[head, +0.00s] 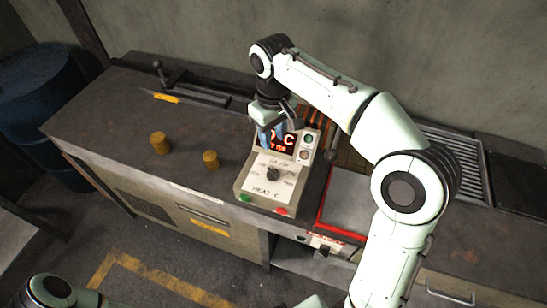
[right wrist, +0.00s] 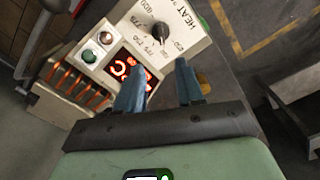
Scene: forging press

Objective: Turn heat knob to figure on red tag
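The heat knob (head: 273,174) is a black dial on the sloped pale face of the control box (head: 250,185), above the words HEAT °C. My left gripper is out of view.
Two brass-coloured cylinders (head: 160,143) (head: 211,159) stand on the bench left of the box. Green (head: 245,198) and red (head: 281,211) buttons sit at the box's front. A red-edged plate (head: 348,214) is at its right. The left bench top is mostly clear.

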